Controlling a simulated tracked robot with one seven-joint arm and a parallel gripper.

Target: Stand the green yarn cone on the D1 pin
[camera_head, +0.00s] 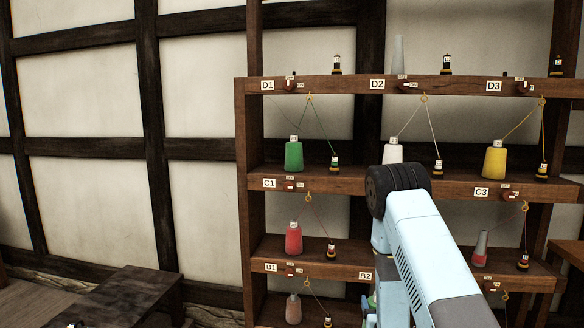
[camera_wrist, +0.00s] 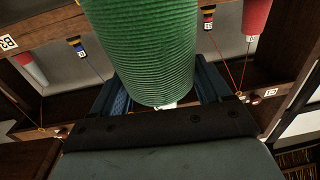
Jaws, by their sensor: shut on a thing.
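In the wrist view a green yarn cone (camera_wrist: 145,45) fills the middle, with a white tip towards my wrist. My gripper (camera_wrist: 165,88) is shut on it, one blue finger on each side. The cone's far end is cut off by the frame. In the head view my arm hides the gripper and nearly all of the held cone. The D1 label (camera_head: 268,85) is on the top board (camera_head: 320,85) at its left end. No cone stands above D1. I cannot make out the pin clearly.
Another green cone (camera_head: 293,156) stands on the board below D1. A grey cone (camera_head: 398,55) stands above D2. White (camera_head: 393,153), yellow (camera_head: 495,160) and red (camera_head: 293,240) cones and small bobbins (camera_head: 337,66) fill other places. Threads run up to hooks.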

